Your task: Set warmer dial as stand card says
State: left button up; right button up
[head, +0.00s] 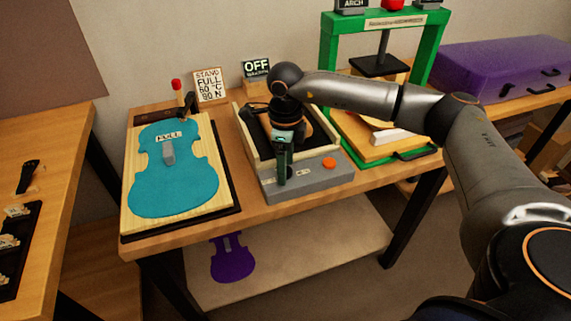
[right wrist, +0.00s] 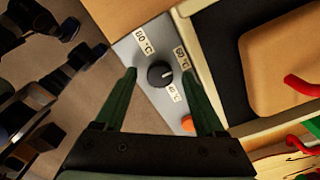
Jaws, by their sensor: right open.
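The stand card (head: 208,85) at the back of the bench reads STAND, FULL, 60 °C, 90 N; its print is small. The warmer (head: 262,180) has a grey front panel. Its black dial (right wrist: 160,75) shows in the right wrist view among labels for 80 °C, 60 °C and 40 °C. The dial's white mark points right and slightly up, roughly toward the 60 °C label. My right gripper (head: 282,178) points down over the panel. Its open fingers (right wrist: 159,78) appear on either side of the dial; contact cannot be told. It hides the dial in the head view.
An OFF sign (head: 255,68) stands behind the warmer. An orange button (head: 328,163) is on the panel, right of my gripper. A blue violin-shaped piece (head: 190,190) lies on a board to the left. A green press frame (head: 328,50) stands to the right.

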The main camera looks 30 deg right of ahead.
notch_tip(320, 180, up, 12)
jog(key=shift+r, duration=0.15)
jog(key=shift+a, duration=0.1)
dwell(0.6)
